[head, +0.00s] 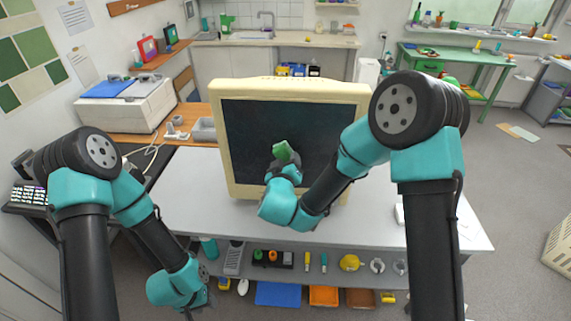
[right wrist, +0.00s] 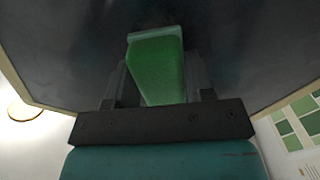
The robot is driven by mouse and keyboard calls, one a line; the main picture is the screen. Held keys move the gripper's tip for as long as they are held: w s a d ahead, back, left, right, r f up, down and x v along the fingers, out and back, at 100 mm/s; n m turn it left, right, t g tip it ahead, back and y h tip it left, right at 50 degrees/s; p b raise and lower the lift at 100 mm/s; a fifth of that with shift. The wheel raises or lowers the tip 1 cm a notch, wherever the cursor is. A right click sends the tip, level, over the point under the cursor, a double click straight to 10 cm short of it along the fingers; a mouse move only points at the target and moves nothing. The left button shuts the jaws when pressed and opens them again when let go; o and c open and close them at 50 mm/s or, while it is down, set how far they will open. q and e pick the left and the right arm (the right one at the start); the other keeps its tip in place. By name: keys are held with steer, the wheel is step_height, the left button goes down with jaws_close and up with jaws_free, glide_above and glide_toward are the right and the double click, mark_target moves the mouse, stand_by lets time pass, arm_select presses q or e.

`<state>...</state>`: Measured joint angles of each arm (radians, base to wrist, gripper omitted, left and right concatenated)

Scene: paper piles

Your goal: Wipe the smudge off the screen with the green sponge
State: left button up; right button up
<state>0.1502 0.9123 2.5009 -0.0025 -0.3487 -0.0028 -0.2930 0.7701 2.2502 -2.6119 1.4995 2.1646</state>
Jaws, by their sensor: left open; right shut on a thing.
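The screen (head: 290,128) is a dark panel in a cream monitor casing (head: 228,160) standing on the grey table. My right gripper (head: 284,163) is in front of the middle of the screen, shut on the green sponge (head: 284,150). In the right wrist view the sponge (right wrist: 157,68) sits between the two fingers (right wrist: 160,85), its far end at or very near the dark screen (right wrist: 75,50). I cannot tell whether it touches. No smudge can be clearly made out. My left gripper (head: 204,285) is open and low, in front of the table's left front edge.
The grey table (head: 395,225) has free room right of the monitor. A printer (head: 128,103) stands at the back left.

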steer(key=shift+d, duration=0.1)
steer(key=shift+s+d, duration=0.1)
steer(key=shift+d, duration=0.45)
steer(key=shift+a, duration=0.1)
steer(key=shift+w+a, duration=0.25)
steer(key=shift+a, duration=0.9)
steer(key=shift+d, duration=0.1)
steer(key=shift+s+d, duration=0.25)
steer(key=shift+d, duration=0.85)
steer(key=shift+a, duration=0.2)
steer(key=shift+w+a, duration=0.25)
steer(key=shift+a, duration=0.75)
